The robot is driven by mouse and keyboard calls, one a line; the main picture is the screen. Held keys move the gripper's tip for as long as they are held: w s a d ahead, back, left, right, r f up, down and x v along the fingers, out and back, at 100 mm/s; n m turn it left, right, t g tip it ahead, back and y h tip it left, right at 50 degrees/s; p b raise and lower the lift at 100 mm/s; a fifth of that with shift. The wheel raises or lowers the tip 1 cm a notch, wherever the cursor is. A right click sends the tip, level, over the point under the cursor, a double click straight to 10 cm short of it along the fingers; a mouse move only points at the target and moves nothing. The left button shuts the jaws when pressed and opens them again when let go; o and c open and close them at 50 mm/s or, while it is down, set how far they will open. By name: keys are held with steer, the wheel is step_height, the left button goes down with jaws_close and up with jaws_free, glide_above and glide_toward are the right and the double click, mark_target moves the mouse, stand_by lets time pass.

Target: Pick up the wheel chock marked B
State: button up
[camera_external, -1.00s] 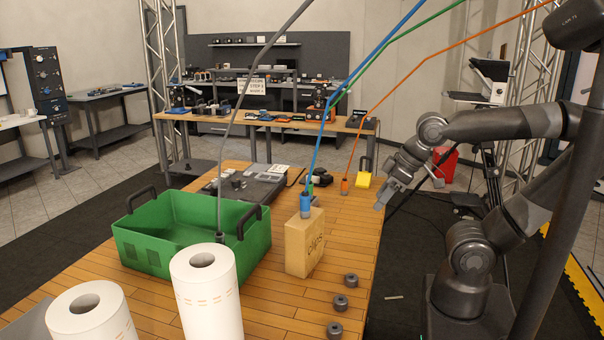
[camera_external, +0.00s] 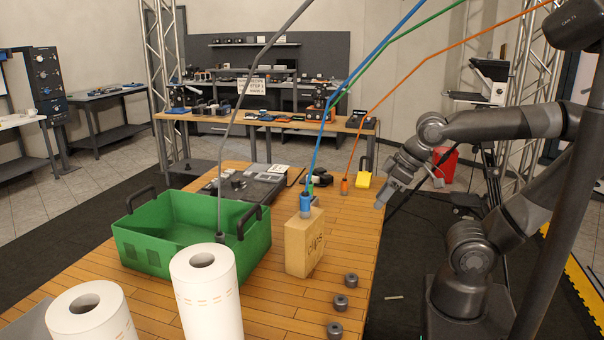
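A small yellow block (camera_external: 363,180) sits at the far right edge of the wooden table. It may be a wheel chock, but no letter B can be read on it, and I see no other thing clearly marked B. My gripper (camera_external: 380,204) hangs at the table's right edge, to the right of and nearer the camera than the yellow block, and apart from it. The fingers are too small to tell whether they are open or shut. I see nothing held in them.
Blue, green, orange and grey cables slant up from plugs. A dark tray (camera_external: 262,192) lies behind the crate.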

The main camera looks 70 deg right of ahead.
steer(key=w+d+r+g, duration=0.1)
steer(key=w+d+r, duration=0.4)
steer(key=w+d, duration=0.35)
steer(key=n+g, duration=0.2)
steer(key=g, duration=0.3)
glide_above(370, 161)
step_height(370, 161, down, 6)
steer(key=shift+s+f, duration=0.1)
steer(key=shift+s+d+f, duration=0.15)
steer(key=shift+d+f, duration=0.05)
steer(key=shift+d, duration=0.15)
step_height(370, 161, down, 5)
steer(key=shift+r, duration=0.1)
steer(key=shift+w+f, duration=0.2)
steer(key=shift+f, duration=2.75)
steer(key=shift+c, duration=0.3)
